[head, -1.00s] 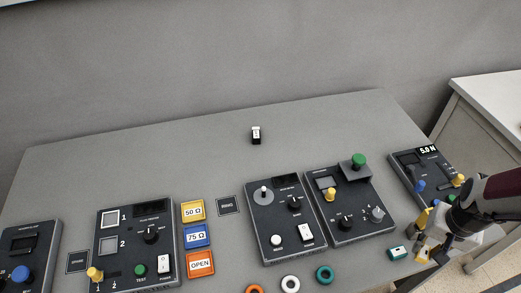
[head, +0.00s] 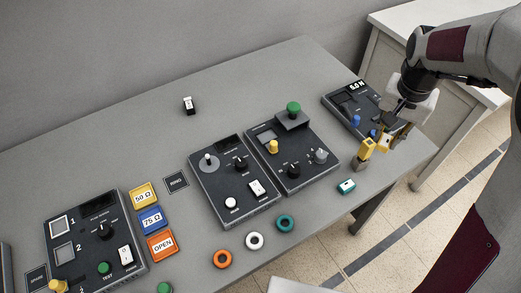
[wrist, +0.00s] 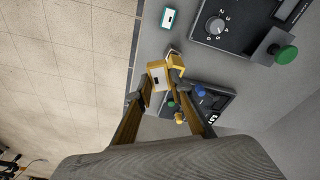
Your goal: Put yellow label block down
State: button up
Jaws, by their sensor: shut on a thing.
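The yellow label block (wrist: 157,76) shows a white label with a dark mark and sits between the fingertips of my gripper (wrist: 162,84) in the wrist view. My gripper is shut on it. In the head view the block (head: 384,143) is at the tip of my gripper (head: 387,131), near the right end of the table and in front of the far-right panel. I cannot tell from these views whether its underside touches the surface.
A teal label block (head: 346,187) lies nearer the front edge. The far-right panel (head: 344,101) with blue knobs is just behind. Bare table (head: 320,205) lies left of the teal block.

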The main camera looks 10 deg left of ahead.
notch_tip(320, 180, up, 4)
jog(key=w+a+f, duration=0.1)
jog(key=w, duration=0.1)
jog(key=s+a+f+n, duration=0.2)
jog(key=a+n, duration=0.1)
jog(key=a, duration=0.8)
jog(key=s+a+f+n, duration=0.2)
jog(key=s+a+n, duration=0.1)
jog(key=a, duration=0.9)
jog(key=s+a+f+n+y, duration=0.1)
jog(key=s+a+f+n, duration=0.2)
jog(key=a, duration=0.9)
jog(key=shift+s, duration=0.25)
jog(key=s+a+f+n, duration=0.1)
jog(key=s+a+n, duration=0.3)
jog(key=a, duration=0.4)
jog(key=s+a+f+n, duration=0.1)
jog(key=s+a+n, duration=0.2)
jog(key=s+a, duration=0.2)
jog(key=a, duration=0.3)
jog(key=shift+a+n+g+y, duration=0.2)
jog(key=shift+n+g+y, duration=0.2)
jog(key=shift+f, duration=0.1)
send_over(176, 185)
jog(key=shift+f, duration=3.1)
